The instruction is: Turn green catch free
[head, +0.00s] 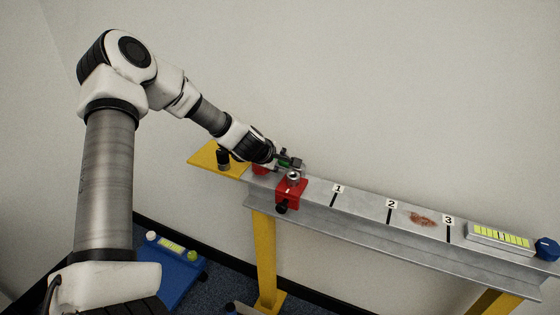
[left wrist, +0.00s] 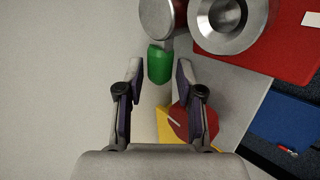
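The green catch (left wrist: 160,64) lies between the fingertips of my left gripper (left wrist: 160,72) in the left wrist view, with a gap on each side. The fingers are open. In the head view the catch (head: 287,161) shows as a small green piece at the tip of my left gripper (head: 277,158), partly hidden. It sits by a grey metal fitting (head: 293,177) on a red clamp block (head: 291,192) near the left end of the beam. In the left wrist view the round metal fitting (left wrist: 228,14) stands just beyond the catch. My right gripper is not in view.
The grey steel beam (head: 365,208) carries number tags, a rusty patch (head: 422,219) and a yellow-green level (head: 500,236). A blue knob (head: 546,249) is at its right end. A black post (head: 223,159) stands on the yellow plate (head: 205,154). The wall is behind.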

